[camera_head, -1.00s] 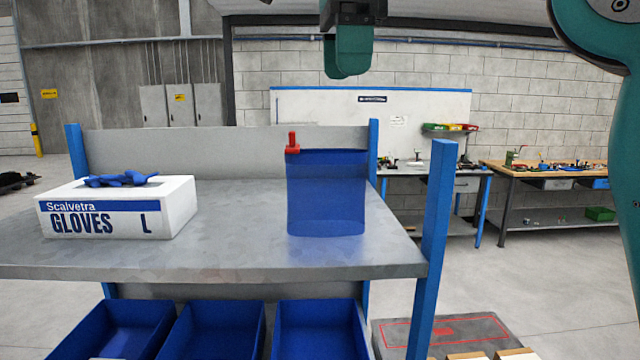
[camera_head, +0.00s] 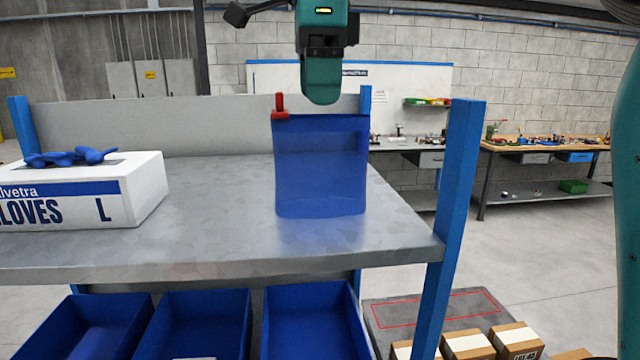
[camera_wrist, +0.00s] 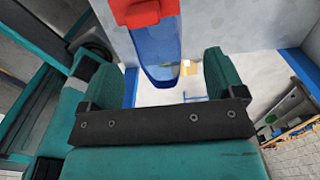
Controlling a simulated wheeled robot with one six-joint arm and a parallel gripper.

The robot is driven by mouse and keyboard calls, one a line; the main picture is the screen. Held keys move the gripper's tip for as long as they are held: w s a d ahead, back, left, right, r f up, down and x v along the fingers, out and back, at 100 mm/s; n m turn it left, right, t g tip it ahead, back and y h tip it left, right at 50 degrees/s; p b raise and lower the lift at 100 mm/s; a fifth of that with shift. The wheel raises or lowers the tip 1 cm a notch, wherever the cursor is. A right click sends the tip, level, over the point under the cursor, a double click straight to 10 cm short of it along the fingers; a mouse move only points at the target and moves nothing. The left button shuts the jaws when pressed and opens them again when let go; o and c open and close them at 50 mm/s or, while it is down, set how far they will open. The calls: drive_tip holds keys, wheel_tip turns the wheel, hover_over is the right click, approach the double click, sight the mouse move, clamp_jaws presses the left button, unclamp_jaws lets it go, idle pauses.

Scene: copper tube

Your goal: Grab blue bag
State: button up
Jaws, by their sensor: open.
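The blue bag (camera_head: 322,170) is translucent and stands upright on the metal shelf (camera_head: 215,200). A red clip or cap (camera_head: 281,107) sits at its top left corner. My gripper (camera_head: 321,92) is above and in front of the bag's top edge in the head view, pointing down. In the wrist view my gripper (camera_wrist: 172,80) has its two teal fingers apart with nothing held. There the bag (camera_wrist: 160,55) and its red part (camera_wrist: 145,12) show beyond the fingers. I cannot tell the exact gap between fingers and bag.
A white glove box (camera_head: 135,195) with blue gloves (camera_head: 70,157) on top stands left of the bag. Blue posts (camera_head: 462,170) rise at the shelf's corners. Blue bins (camera_head: 205,325) are below. Small cardboard boxes (camera_head: 470,345) stand at lower right. The shelf between box and bag is clear.

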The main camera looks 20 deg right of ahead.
sight(321, 140)
wheel_tip(321, 140, down, 8)
drive_tip(key=b, duration=0.3)
drive_tip(key=shift+s+d+r, duration=0.1)
drive_tip(key=shift+s, duration=0.05)
drive_tip(key=shift+r, duration=0.15)
drive_tip(key=c, duration=1.2)
drive_tip(key=shift+r, duration=0.1)
drive_tip(key=shift+c, duration=0.2)
